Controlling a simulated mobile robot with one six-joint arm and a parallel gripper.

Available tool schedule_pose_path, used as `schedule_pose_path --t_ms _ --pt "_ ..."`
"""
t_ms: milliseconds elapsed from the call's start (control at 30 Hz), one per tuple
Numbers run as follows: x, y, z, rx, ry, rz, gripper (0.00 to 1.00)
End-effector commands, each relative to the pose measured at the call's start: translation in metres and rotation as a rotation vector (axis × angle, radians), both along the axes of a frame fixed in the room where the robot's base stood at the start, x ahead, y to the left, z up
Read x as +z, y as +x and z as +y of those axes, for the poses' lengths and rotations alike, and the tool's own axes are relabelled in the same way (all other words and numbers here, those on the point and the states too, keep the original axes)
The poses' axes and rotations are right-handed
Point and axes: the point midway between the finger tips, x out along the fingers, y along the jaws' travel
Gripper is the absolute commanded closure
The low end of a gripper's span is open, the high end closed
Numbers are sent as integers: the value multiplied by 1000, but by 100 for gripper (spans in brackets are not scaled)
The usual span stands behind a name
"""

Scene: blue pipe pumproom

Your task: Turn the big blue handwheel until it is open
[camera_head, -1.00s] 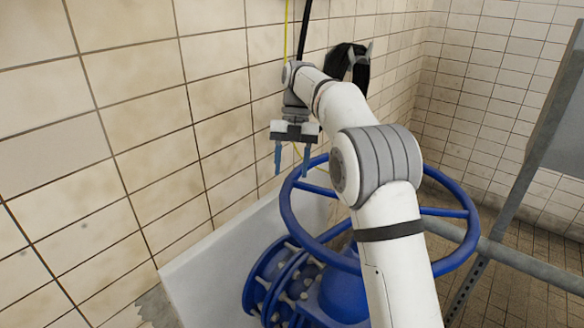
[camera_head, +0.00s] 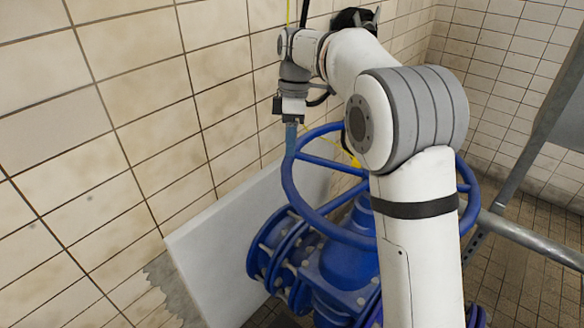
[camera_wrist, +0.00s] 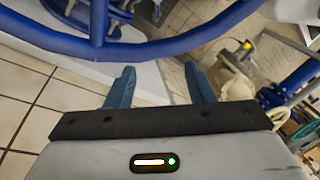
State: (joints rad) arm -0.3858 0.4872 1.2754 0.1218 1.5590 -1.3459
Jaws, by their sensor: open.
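The big blue handwheel (camera_head: 298,193) lies roughly level on top of a blue flanged valve (camera_head: 347,262). My arm hides part of its right side in the head view. My gripper (camera_head: 290,138) points down at the wheel's far left rim, and its blue fingers overlap the rim in that view. In the wrist view the rim (camera_wrist: 150,48) and a spoke cross the top of the picture, just beyond the fingertips of my open gripper (camera_wrist: 160,82). Nothing shows between the fingers there. Whether a finger touches the rim I cannot tell.
A tiled wall (camera_head: 130,120) stands close on the left. A pale slab (camera_head: 225,250) stands between wall and valve. A grey metal rail (camera_head: 530,240) and post are on the right. The wrist view shows other blue pipework (camera_wrist: 300,85) at right.

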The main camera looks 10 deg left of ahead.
Motion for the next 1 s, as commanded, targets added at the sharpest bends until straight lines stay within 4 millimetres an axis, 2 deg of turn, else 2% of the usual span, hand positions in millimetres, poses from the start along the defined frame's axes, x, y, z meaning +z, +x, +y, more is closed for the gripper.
schedule_pose_path --t_ms 700,900,1000 --pt "-2 -9 -10 -1322 -163 -50 51" --pt "-3 -10 -12 -1576 -171 -44 51" --pt "-4 -12 -12 -1637 -172 -43 51"
